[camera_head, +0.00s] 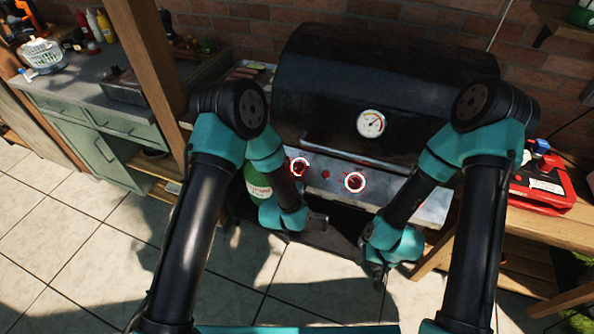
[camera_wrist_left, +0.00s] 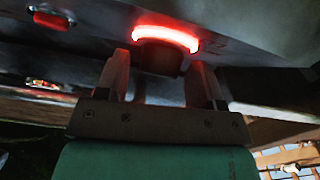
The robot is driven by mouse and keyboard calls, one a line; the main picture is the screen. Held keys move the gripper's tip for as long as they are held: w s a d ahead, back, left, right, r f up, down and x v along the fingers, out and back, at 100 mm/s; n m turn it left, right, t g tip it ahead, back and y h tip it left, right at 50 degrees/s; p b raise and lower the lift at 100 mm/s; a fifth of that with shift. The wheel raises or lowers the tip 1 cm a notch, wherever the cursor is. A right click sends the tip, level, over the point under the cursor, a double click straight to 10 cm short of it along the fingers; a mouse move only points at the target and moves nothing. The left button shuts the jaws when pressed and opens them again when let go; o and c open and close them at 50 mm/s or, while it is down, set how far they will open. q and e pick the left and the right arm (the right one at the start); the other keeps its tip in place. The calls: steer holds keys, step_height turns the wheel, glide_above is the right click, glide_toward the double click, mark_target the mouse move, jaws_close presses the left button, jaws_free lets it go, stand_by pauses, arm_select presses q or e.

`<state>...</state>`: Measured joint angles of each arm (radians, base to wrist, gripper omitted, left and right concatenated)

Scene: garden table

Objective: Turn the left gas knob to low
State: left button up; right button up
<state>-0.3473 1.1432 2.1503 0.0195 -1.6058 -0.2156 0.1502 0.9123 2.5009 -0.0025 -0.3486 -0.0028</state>
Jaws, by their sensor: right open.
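The left gas knob (camera_head: 299,167) and the right knob (camera_head: 355,182) sit on the grill's front panel, each with a glowing red ring. My left gripper (camera_head: 318,222) is below the panel, between the knobs from left to right. In the left wrist view, its fingers (camera_wrist_left: 160,75) are apart. A dark knob (camera_wrist_left: 162,58) under a red ring shows between them; a red button lies to its left, so it looks like the right knob. Whether they touch, I cannot tell. My right gripper (camera_head: 378,275) is open and empty, low in front of the grill. Knob markings are too small to read.
The small red button (camera_head: 326,174) sits between the knobs. The closed black lid (camera_head: 385,85) with its gauge is above the panel. A green gas bottle (camera_head: 257,184) stands beneath at the left. A red case (camera_head: 540,186) lies on the wooden table at the right.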

arm_select(q)
steer(key=c, duration=0.8)
steer(key=shift+m+g+h, duration=0.3)
steer(key=shift+m+h, duration=0.3)
steer(key=shift+m, duration=0.2)
steer(key=o, duration=0.9)
